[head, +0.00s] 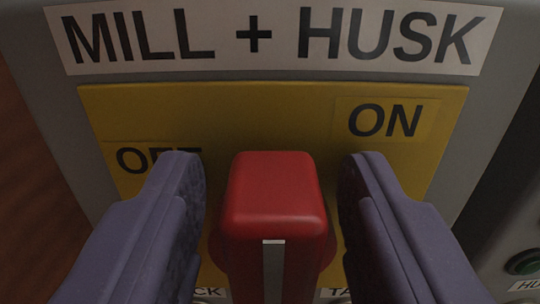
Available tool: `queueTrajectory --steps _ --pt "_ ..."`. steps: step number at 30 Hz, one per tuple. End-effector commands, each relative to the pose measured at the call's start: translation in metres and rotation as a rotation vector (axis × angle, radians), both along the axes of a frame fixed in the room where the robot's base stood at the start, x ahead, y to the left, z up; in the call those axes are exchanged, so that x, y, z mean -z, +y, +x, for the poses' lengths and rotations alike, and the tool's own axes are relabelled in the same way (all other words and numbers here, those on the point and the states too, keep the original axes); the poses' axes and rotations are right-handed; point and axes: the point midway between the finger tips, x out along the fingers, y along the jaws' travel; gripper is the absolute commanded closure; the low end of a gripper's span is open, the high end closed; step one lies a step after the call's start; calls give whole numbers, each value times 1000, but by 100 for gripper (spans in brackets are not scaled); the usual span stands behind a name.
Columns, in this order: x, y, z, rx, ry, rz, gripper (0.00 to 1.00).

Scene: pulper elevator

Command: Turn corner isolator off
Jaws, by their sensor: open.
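A red isolator handle (273,200) with a pale stripe on its face stands out from a yellow plate (230,110) in the middle of the head view. The plate reads OFF at the left, partly hidden by a finger, and ON at the upper right. My gripper (272,205) is open, with one purple finger on each side of the handle. Gaps show between both fingers and the handle. The handle's lower end is cut off by the bottom edge of the view.
A white label (270,38) reading MILL + HUSK is above the plate on a grey box (65,125). A green button (523,262) is at the lower right on a neighbouring grey panel. Partly hidden labels show at the bottom edge.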

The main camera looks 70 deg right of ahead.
Motion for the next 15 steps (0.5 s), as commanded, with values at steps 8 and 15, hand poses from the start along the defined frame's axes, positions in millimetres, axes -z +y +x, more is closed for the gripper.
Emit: queueTrajectory --steps 8,15 --pt "0 0 0 0 0 0 65" --pt "0 0 0 -1 3 0 88"
